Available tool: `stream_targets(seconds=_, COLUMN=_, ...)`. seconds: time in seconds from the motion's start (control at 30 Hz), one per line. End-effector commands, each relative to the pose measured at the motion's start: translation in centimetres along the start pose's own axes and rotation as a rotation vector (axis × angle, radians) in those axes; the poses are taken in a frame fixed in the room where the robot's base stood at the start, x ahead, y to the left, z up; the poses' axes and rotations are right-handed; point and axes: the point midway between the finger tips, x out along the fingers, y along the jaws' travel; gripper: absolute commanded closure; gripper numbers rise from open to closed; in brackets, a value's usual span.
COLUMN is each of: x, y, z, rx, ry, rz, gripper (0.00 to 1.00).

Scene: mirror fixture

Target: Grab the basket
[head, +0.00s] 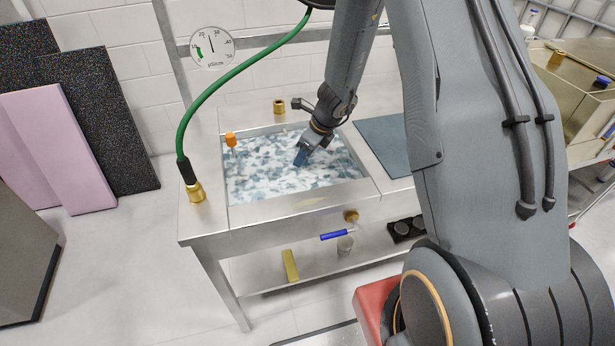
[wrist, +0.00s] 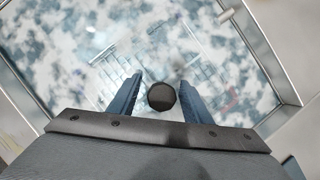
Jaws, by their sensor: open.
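My gripper (head: 301,156) points down over the sink-like tank (head: 290,206), which is filled with white and blue-grey mottled liquid or foam. In the wrist view my gripper (wrist: 160,82) is open, with its two blue fingers apart. A dark round knob (wrist: 161,97) shows between the fingers; I cannot tell whether either finger touches it. Faint straight lines and a grid, perhaps the basket (wrist: 150,55), show through the mottled surface beyond the fingertips. Most of it is hidden under the surface. In the head view I cannot make out the basket.
An orange-topped probe (head: 231,140) stands at the tank's left rim. A green hose (head: 222,78) arches to a brass fitting (head: 195,192) at the left. A brass fitting (head: 279,106) sits behind the tank. A blue-handled valve (head: 336,236) sticks out in front. A dark mat (head: 385,143) lies right.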

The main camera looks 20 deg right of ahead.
Motion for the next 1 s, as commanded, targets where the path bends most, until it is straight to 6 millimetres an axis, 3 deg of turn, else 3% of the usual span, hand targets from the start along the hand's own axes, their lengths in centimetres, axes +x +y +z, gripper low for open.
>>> stream_targets(seconds=0.13, x=1.6, y=0.0, z=-0.1, rx=0.001, ry=0.001, rz=0.001, gripper=0.55)
stream_targets(seconds=0.43, x=2.0, y=0.0, z=0.0, rx=0.000, ry=0.000, rz=-0.001, gripper=0.55)
stream_targets(seconds=0.47, x=2.0, y=0.0, z=0.0, rx=0.000, ry=0.000, rz=-0.001, gripper=0.57)
stream_targets(seconds=0.7, x=2.0, y=0.0, z=-0.1, rx=0.001, ry=0.000, rz=-0.001, gripper=0.98)
stream_targets(seconds=1.0, x=1.9, y=-0.1, z=0.0, rx=0.001, ry=-0.001, rz=-0.002, gripper=1.00)
